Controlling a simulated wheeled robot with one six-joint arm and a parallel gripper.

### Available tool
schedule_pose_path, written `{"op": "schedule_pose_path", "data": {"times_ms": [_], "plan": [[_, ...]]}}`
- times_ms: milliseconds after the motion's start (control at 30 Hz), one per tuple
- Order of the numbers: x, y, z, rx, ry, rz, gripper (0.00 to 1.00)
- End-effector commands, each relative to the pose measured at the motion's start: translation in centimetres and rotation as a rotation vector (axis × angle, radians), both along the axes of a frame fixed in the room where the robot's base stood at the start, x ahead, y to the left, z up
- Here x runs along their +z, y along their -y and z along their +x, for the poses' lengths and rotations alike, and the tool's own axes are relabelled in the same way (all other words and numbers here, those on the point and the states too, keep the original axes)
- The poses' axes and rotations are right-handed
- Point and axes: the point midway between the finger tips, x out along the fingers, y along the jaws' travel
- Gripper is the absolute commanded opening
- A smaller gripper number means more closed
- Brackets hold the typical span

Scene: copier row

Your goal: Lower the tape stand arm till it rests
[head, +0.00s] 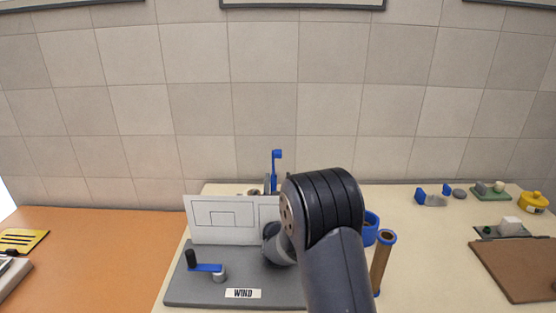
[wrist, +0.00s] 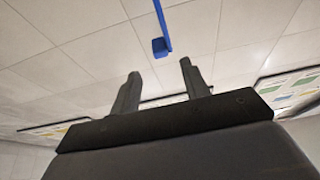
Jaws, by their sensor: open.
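The blue tape stand arm (head: 276,166) stands upright behind the white panel in the head view, with a small block at its top. Its base is hidden by the panel and my arm. In the wrist view a blue bar with a block at its end (wrist: 160,46) shows beyond my fingertips. My gripper (wrist: 160,69) is open, with nothing visible between its fingers. The block lies in line with the gap and looks apart from both fingers. In the head view my own arm mostly hides the gripper.
A grey board with a white panel (head: 205,213), a blue crank (head: 205,267) and a WIND label stands in front. A brown roll (head: 383,262) and a blue ring (head: 371,229) are right of my arm. Small parts and a brown board (head: 520,268) lie far right.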

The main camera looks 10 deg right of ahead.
Motion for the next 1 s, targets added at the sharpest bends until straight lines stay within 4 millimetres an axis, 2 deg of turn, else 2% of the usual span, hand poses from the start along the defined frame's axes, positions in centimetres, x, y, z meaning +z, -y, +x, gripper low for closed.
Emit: {"op": "schedule_pose_path", "data": {"times_ms": [167,600,800,1000], "plan": [[1.0,0.3,1.7,0.000,0.002,0.000,0.44],[3.6,1.6,8.0,-0.001,0.001,0.000,0.44],[4.0,1.8,9.3,0.000,0.001,0.000,0.44],[4.1,1.9,9.6,0.000,0.000,0.000,0.44]]}}
